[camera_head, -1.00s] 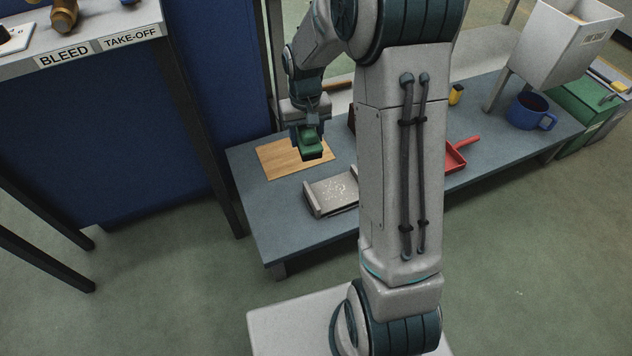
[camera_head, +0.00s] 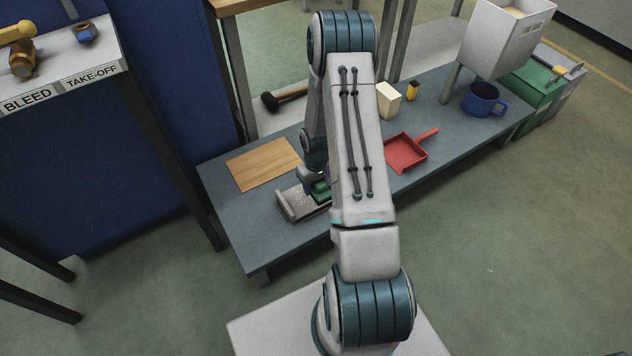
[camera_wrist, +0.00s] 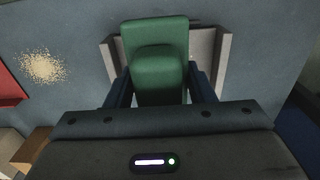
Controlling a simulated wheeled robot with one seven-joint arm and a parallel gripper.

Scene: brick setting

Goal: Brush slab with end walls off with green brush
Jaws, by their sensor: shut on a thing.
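The green brush (camera_head: 320,191) is held in my gripper (camera_head: 312,176), which is shut on it. In the wrist view the brush (camera_wrist: 157,65) sits between the two fingers. The grey slab with end walls (camera_head: 289,207) lies on the low bench, and the brush is over it; I cannot tell whether the bristles touch it. In the wrist view the slab's walls (camera_wrist: 222,55) show on both sides of the brush. A few pale specks show on the slab in the head view. A patch of pale crumbs (camera_wrist: 42,67) lies on the bench beside the slab.
The grey-blue bench (camera_head: 240,228) also carries a wooden board (camera_head: 263,164), a red dustpan (camera_head: 406,153), a cream block (camera_head: 388,100), a yellow-and-black item (camera_head: 413,91) and a blue mug (camera_head: 484,99). A dark mallet (camera_head: 285,97) lies behind. My arm hides part of the bench.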

